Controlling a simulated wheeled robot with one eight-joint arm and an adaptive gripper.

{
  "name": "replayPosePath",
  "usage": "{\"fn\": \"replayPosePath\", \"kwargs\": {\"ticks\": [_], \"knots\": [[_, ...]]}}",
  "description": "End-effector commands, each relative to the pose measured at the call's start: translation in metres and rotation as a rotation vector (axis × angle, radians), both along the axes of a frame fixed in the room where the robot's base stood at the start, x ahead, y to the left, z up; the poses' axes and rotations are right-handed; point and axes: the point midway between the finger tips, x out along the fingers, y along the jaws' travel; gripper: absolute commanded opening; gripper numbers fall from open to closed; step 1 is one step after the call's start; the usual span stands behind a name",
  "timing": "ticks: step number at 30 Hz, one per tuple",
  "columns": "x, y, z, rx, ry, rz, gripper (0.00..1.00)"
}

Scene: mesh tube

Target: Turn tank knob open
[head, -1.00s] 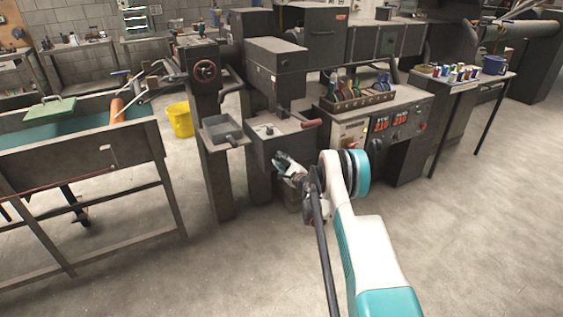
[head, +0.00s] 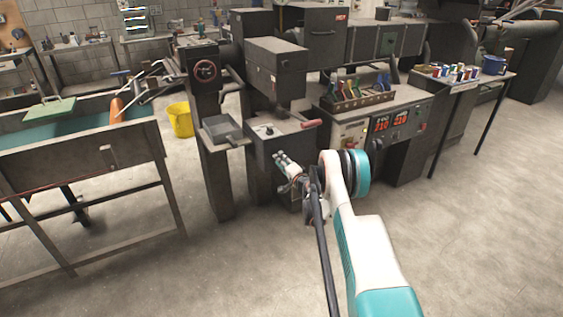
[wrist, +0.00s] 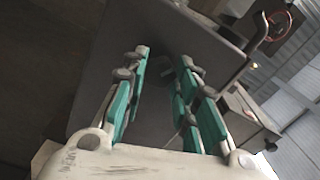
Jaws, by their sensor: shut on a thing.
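The dark grey tank (head: 262,160) is a box at the middle of the head view, with a small light fitting on its top and a red-ended handle at its right. My gripper (head: 279,158) is at the tank's front face, its teal and white fingers pointing at it. In the wrist view my gripper (wrist: 160,68) has one finger on each side, against a flat grey panel (wrist: 192,38). It is shut on the tank knob, which is mostly hidden between the fingers in both views. I cannot tell how far the knob is turned.
A grey post with a red handwheel (head: 205,71) stands left of the tank. A control cabinet with red displays (head: 382,123) stands at the right. A yellow bucket (head: 180,119) is behind at the left. The floor at the front right is clear.

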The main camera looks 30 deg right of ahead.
Motion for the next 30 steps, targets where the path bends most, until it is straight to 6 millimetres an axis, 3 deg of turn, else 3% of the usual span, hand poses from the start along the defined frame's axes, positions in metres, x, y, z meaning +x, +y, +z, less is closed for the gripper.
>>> {"fn": "replayPosePath", "kwargs": {"ticks": [30], "knots": [[-0.0008,0.0013,-0.0020,-0.966,-0.033,0.003,0.03]]}}
